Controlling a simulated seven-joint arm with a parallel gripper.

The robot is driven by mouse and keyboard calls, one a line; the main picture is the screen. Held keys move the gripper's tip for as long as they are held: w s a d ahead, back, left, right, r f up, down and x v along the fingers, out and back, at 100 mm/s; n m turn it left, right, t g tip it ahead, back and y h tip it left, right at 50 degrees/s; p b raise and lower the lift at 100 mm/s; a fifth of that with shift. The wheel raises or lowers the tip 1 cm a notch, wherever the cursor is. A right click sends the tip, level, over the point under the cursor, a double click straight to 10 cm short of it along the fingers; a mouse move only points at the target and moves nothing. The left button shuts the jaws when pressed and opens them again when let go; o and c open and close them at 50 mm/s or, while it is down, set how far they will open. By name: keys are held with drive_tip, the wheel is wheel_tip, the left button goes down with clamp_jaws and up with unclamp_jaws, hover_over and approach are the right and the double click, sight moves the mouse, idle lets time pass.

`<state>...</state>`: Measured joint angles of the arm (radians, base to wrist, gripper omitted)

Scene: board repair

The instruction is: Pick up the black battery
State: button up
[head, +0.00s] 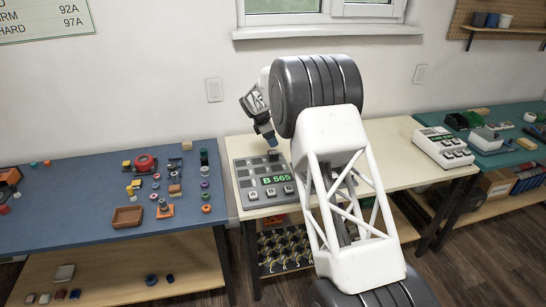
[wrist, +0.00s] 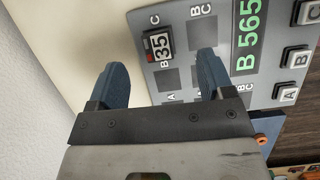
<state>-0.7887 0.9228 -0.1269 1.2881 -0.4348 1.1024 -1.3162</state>
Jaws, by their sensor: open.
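My gripper (head: 265,139) hangs over the back of a grey board with a green "B 565" display on the pale table. In the wrist view my gripper (wrist: 158,60) has its two blue fingers spread apart and empty. A small dark block (wrist: 158,44) with a white "35" label and a red patch stands on the board (wrist: 178,20) at mark C, appearing between the fingertips. It looks like the black battery. The block also shows as a small dark shape (head: 273,155) below my gripper in the head view. Contact with the fingers is not visible.
Empty dark slots and white lettered keys (wrist: 294,57) lie beside the block. The blue table (head: 70,215) at left holds many small parts and a brown tray (head: 127,217). Another white keyed device (head: 442,148) stands at right. The wall is close behind.

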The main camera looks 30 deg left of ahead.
sight(273, 152)
drive_tip(key=shift+s+a+f+n, duration=0.2)
drive_tip(key=shift+a+f+n, duration=0.1)
drive_tip(key=shift+a+f, duration=0.55)
drive_tip(key=shift+a, duration=0.1)
drive_tip(key=shift+x, duration=1.2)
drive_tip(key=shift+x, duration=2.65)
drive_tip(key=shift+s, duration=0.15)
